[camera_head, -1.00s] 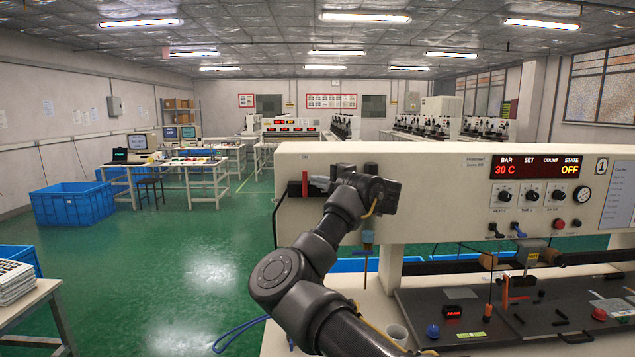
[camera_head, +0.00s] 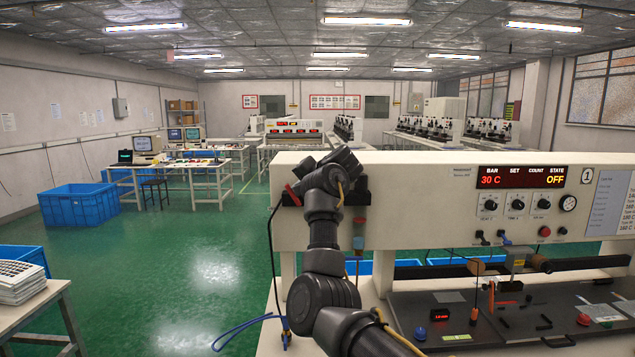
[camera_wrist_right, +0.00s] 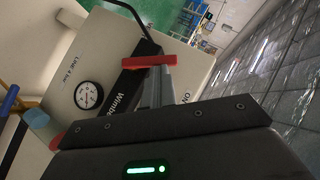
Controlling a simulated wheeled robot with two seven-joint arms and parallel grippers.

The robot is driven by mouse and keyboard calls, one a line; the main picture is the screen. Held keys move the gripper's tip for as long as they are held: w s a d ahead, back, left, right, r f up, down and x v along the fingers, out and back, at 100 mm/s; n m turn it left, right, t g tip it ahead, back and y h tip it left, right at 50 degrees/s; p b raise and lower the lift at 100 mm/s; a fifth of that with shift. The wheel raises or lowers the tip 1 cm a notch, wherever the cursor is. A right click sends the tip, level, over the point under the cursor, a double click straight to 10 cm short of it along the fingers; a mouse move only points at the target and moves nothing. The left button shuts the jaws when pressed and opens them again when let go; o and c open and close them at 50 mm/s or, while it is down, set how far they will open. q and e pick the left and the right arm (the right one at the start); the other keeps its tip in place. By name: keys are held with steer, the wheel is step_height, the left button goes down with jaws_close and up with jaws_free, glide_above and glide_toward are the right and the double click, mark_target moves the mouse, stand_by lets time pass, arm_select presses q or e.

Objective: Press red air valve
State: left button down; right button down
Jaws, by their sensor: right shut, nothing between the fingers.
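The red air valve handle (camera_head: 292,195) shows at the left end of the cream machine's front panel, tilted, just left of my right gripper (camera_head: 312,180). The gripper and wrist cover part of the black valve body. In the right wrist view the handle is a red bar (camera_wrist_right: 148,61) beside the black valve body (camera_wrist_right: 128,84). My right gripper's grey fingers (camera_wrist_right: 153,86) are shut and empty, with their tips close to the bar. I cannot tell whether they touch it. My left gripper is out of view.
A pressure gauge (camera_wrist_right: 88,95) sits on the panel near the valve. The control display (camera_head: 522,177), knobs and a small red button (camera_head: 544,231) are farther right. A dark work surface (camera_head: 460,312) holds small parts.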

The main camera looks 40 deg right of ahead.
mark_target(287, 189)
steer(key=shift+w+a+p, duration=0.5)
steer(key=shift+w+a, duration=0.1)
steer(key=shift+a, duration=0.1)
steer(key=shift+w+a+f+n+g+h+p, duration=0.3)
steer(key=shift+w+a+f+g+p, duration=0.1)
steer(key=shift+a+p, duration=0.15)
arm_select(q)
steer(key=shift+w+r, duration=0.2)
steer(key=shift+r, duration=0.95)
arm_select(e)
steer(key=shift+w+a+f, duration=0.15)
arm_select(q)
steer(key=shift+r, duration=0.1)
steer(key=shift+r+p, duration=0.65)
arm_select(e)
steer(key=shift+r, duration=0.85)
